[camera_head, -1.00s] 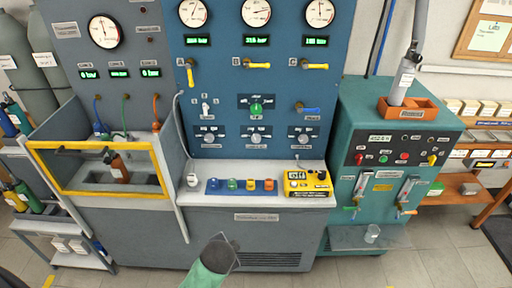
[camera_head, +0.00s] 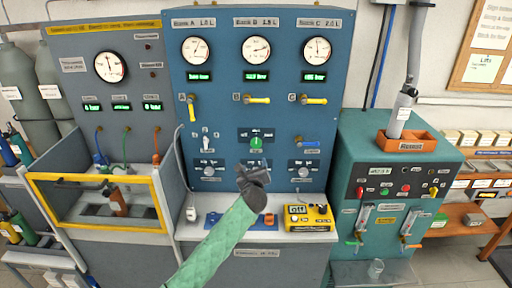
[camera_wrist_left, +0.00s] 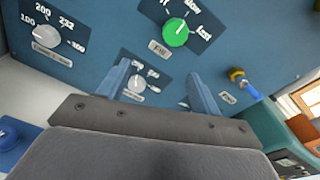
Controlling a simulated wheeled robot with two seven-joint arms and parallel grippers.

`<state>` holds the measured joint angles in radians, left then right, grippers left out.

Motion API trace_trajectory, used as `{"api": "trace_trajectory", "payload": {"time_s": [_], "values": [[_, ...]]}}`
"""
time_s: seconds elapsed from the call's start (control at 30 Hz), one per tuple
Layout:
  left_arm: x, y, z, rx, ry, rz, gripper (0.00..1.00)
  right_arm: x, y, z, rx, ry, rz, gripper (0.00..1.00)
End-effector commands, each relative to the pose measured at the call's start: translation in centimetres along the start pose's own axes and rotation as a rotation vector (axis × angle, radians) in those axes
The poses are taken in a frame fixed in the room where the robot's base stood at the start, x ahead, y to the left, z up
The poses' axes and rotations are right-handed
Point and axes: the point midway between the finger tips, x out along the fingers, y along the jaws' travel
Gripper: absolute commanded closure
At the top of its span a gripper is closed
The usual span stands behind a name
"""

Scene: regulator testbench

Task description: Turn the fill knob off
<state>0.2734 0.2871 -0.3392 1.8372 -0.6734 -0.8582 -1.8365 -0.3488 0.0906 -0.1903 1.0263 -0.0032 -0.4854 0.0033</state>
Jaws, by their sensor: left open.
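The green fill knob (camera_head: 256,143) sits on a dark plate in the middle of the blue panel. It also shows in the left wrist view (camera_wrist_left: 175,32), with its white pointer near the top of the dial, toward the "slow" mark. My left gripper (camera_head: 252,172) is just below the fill knob in the head view, apart from it. In the left wrist view its two blue-grey fingers (camera_wrist_left: 160,88) are spread open and empty, with a grey knob (camera_wrist_left: 137,84) seen between them. The fill knob lies beyond the fingertips. My right gripper is not in view.
Grey knobs on the lower panel (camera_head: 303,172) stand left and right of my arm. A blue-handled valve (camera_head: 308,143) is to the right. A yellow meter (camera_head: 310,216) and colored buttons, partly hidden by my arm, are on the ledge below.

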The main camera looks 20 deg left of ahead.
Motion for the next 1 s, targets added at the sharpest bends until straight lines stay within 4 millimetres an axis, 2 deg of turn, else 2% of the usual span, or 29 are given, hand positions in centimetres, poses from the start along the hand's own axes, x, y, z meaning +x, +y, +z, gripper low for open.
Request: {"api": "trace_trajectory", "payload": {"time_s": [0.1,0.23,0.37,0.8,1.0], "values": [[1.7,-1.2,1.8,0.118,-0.047,-0.025,0.35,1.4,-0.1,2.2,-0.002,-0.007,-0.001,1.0],[2.5,-1.8,2.5,0.176,-0.069,-0.034,0.35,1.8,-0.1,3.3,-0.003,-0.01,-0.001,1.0],[3.5,-1.9,2.8,0.182,-0.07,-0.034,0.35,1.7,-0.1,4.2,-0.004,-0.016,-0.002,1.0],[9.2,-2.1,3.1,0.179,-0.068,-0.034,0.35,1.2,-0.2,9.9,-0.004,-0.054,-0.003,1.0],[10.1,-2.1,3.0,0.178,-0.068,-0.035,0.35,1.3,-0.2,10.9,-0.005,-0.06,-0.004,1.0]]}}
